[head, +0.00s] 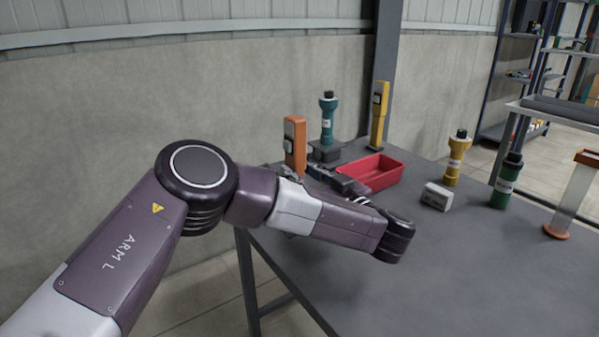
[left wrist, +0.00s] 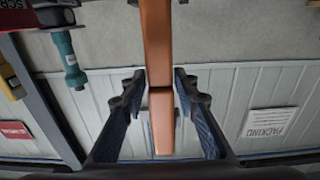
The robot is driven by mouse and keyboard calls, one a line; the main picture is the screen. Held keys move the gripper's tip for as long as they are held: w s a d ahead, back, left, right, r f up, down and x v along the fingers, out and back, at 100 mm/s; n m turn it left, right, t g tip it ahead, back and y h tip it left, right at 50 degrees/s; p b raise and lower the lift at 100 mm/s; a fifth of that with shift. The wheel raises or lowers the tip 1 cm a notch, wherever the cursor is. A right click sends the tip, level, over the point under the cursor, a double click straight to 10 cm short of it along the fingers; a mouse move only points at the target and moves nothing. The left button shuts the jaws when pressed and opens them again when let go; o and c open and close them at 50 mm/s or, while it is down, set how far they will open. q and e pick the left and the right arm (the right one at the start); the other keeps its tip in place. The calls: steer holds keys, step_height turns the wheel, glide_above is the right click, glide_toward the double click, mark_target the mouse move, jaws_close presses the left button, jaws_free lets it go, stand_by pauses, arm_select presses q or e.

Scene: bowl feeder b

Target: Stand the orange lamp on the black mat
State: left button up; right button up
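The orange lamp (head: 295,143) is upright at the back left of the grey table. Its lower end is hidden behind my left arm in the head view. In the left wrist view the lamp (left wrist: 160,50) runs between the fingertips of my left gripper (left wrist: 160,80), upside down there. Both fingertips lie right against its sides, with no clear gap. In the head view my left gripper (head: 313,171) is partly hidden by its own arm. A dark flat slab, which looks like the black mat (head: 562,108), lies on a side table at the far right. My right gripper is not in view.
A red bin (head: 374,171), a teal torch (head: 327,122) on a black block and a yellow lamp (head: 379,112) stand near the gripper. A yellow torch (head: 456,160), white box (head: 437,197), green torch (head: 506,182) and clear orange-ended lantern (head: 574,200) stand farther right.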

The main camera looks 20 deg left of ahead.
arm_select(q)
steer(key=shift+o, duration=1.1)
steer(key=shift+r, duration=0.1)
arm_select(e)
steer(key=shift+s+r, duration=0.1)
arm_select(q)
steer(key=shift+s+d, duration=0.3)
steer(key=shift+d, duration=0.25)
steer(key=v, duration=0.4)
steer(key=shift+r, duration=0.1)
glide_toward(302, 171)
steer(key=s, duration=0.1)
steer(key=shift+d, duration=0.4)
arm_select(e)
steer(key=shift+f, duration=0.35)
